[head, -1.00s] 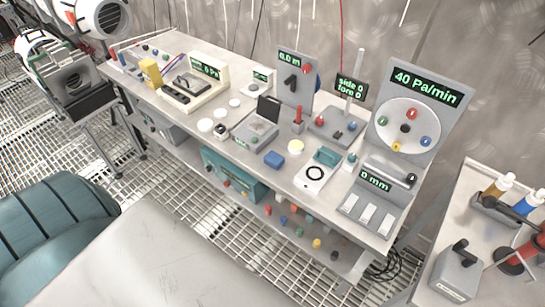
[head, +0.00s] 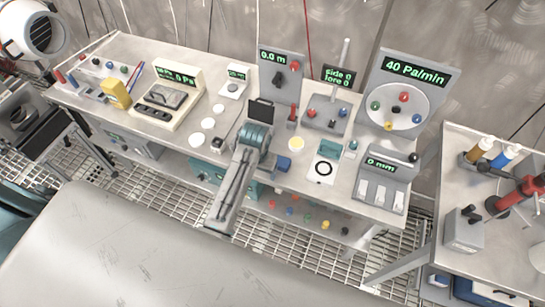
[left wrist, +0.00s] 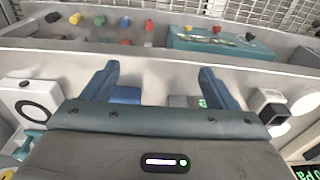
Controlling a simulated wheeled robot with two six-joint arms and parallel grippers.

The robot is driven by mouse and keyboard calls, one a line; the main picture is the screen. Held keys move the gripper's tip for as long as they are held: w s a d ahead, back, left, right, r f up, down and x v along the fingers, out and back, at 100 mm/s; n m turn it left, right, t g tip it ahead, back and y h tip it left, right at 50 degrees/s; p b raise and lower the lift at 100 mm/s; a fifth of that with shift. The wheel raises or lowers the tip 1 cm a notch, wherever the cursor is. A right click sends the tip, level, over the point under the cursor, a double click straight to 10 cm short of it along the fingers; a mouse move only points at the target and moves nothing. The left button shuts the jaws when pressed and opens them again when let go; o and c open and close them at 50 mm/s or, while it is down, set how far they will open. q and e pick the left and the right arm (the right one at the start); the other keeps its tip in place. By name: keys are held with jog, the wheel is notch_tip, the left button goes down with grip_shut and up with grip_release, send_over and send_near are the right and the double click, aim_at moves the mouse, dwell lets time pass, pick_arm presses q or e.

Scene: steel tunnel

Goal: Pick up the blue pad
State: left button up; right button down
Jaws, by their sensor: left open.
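The blue pad (head: 284,163) lies on the long bench, partly hidden by my left gripper (head: 257,148) in the head view. In the left wrist view the pad (left wrist: 126,95) shows between the spread fingers of my left gripper (left wrist: 158,86), close to the left-hand finger. Part of it is hidden behind the gripper body. The fingers are open and empty, over the bench's front part; I cannot tell their height. My right gripper is in neither view.
A grey device with a dark raised screen (head: 261,110) stands behind my gripper. A white plate with a black ring (head: 324,168) is right of the pad, and a yellow-topped disc (head: 296,144) is behind it. A lower shelf holds a teal box (left wrist: 215,42) and several coloured knobs.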

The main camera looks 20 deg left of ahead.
pick_arm(q)
jog(key=w+d+r+g, duration=0.1)
jog(key=w+d+r, duration=0.4)
jog(key=w+r, duration=0.3)
jog(key=p, duration=0.2)
send_over(281, 161)
jog(key=f, duration=0.4)
jog(key=shift+w+a, duration=0.2)
jog(key=shift+f, duration=0.6)
jog(key=shift+d+f+p, duration=0.1)
jog(key=shift+f+p, duration=0.2)
jog(key=shift+p, duration=0.2)
notch_tip(281, 161, down, 3)
jog(key=shift+s+d+f+p, duration=0.1)
jog(key=shift+s+f+p, duration=0.1)
jog(key=shift+p, duration=0.6)
jog(key=shift+f, duration=0.6)
jog(key=shift+c, duration=1.1)
jog(key=c, duration=0.9)
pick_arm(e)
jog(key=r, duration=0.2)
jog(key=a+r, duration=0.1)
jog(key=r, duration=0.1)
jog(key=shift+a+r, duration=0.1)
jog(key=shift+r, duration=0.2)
